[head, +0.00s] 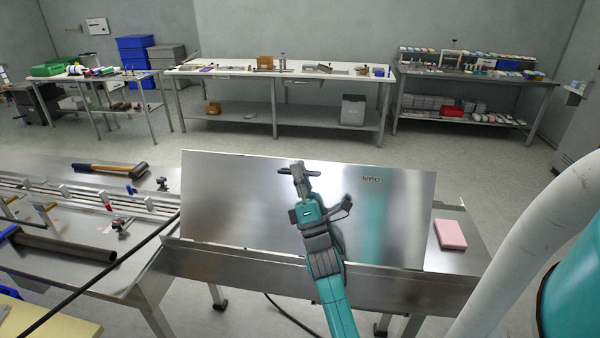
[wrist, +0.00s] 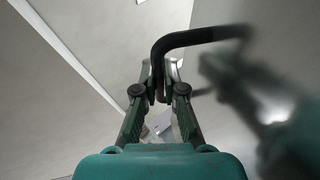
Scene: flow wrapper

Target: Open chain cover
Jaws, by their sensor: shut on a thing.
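The chain cover (head: 390,225) is a wide, shiny metal panel in the middle of the head view. It stands tilted, with its lower edge along the metal machine frame, and its "CHAIN" label reads upside down. Its black bar handle (head: 284,172) is near the top edge, left of the middle. My gripper (head: 298,170) is shut on this handle. In the wrist view the handle (wrist: 205,37) runs between my fingertips (wrist: 160,92) and bends off to the right. A dark blurred reflection of my gripper shows on the metal there. My gripper hides part of the handle in the head view.
A pink block (head: 450,234) lies on the metal top right of the cover. A hammer (head: 112,169) and a dark tube (head: 62,245) lie on the left. Workbenches (head: 275,72) stand along the back wall, with open floor before them.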

